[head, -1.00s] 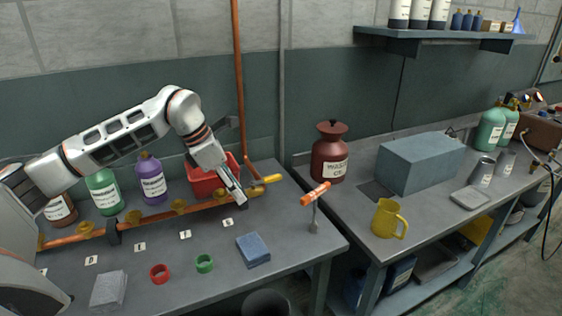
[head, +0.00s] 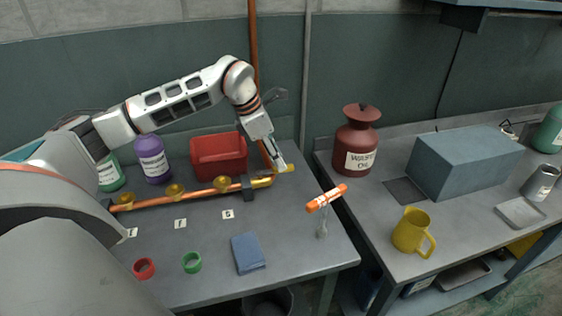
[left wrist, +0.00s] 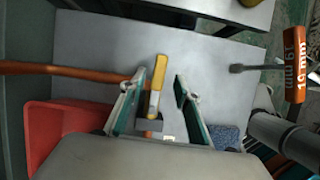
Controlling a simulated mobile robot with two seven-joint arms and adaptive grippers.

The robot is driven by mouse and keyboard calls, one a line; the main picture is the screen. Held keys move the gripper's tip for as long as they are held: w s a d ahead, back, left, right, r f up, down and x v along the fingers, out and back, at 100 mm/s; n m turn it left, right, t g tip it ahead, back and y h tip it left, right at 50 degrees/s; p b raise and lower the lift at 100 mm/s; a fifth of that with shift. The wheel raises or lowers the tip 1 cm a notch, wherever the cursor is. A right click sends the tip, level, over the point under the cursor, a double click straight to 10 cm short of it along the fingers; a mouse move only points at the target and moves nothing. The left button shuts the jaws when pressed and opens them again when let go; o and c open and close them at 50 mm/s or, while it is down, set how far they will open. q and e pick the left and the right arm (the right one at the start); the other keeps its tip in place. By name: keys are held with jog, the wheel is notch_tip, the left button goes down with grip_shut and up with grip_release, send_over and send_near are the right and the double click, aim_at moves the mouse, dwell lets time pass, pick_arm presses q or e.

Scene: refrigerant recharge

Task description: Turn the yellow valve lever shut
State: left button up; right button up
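The yellow valve lever (head: 287,168) is at the right end of the copper pipe (head: 202,191) along the back of the left bench. It points to the right, roughly along the pipe. In the left wrist view the lever (left wrist: 158,88) lies between the two fingers, closer to the left one. My left gripper (head: 279,163) is at the lever in the head view. It also shows in the left wrist view (left wrist: 169,95), with its fingers apart. I cannot tell whether a finger touches the lever. My right gripper is not in view.
An orange-handled 19 mm tool (head: 327,198) stands upright at the bench's right side. A red bin (head: 218,156) is behind the pipe. A blue pad (head: 248,253), red ring (head: 144,268) and green ring (head: 192,262) lie in front. A gap separates the right bench (head: 385,245).

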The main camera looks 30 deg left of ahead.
pick_arm(q)
jog(key=shift+x, duration=1.25)
jog(key=shift+w, duration=0.1)
grip_shut()
